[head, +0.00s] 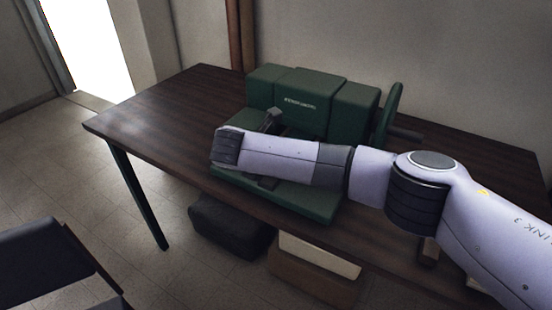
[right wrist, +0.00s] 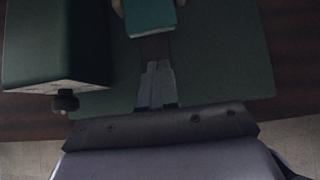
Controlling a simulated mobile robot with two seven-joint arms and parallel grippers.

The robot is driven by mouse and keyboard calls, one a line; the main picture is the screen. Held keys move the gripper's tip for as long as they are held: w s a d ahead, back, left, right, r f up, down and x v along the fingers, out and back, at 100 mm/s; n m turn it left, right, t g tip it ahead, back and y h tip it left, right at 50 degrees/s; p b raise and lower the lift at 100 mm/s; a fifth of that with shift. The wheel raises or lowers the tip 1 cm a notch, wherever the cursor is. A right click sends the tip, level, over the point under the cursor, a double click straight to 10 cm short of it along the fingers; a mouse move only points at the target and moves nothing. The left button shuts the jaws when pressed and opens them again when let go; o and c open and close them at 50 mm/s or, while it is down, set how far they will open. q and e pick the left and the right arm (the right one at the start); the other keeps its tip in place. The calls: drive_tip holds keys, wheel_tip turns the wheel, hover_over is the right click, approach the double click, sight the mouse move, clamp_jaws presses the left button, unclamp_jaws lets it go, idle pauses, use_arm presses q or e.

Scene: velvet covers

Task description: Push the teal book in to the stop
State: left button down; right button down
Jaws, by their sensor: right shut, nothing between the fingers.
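The teal book (right wrist: 150,18) shows at the top of the right wrist view, cut off by the frame edge. Its near end faces my right gripper (right wrist: 158,82), and tan pieces show along its sides. The gripper is shut and empty, its fingertips short of the book with a dark brown strip visible between them. In the head view my right arm reaches across the dark green machine (head: 305,100) and hides the book. My left gripper is in neither view.
The machine's green base plate (right wrist: 225,60) lies on the dark wooden table (head: 165,105). In the right wrist view a green block (right wrist: 55,45) with a black knob (right wrist: 65,102) stands at left. A crank handle (head: 391,112) sticks up at right. The table's left part is clear.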

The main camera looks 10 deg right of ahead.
drive_tip(key=v, duration=0.8)
drive_tip(key=c, duration=1.8)
unclamp_jaws()
drive_tip(key=shift+r, duration=0.15)
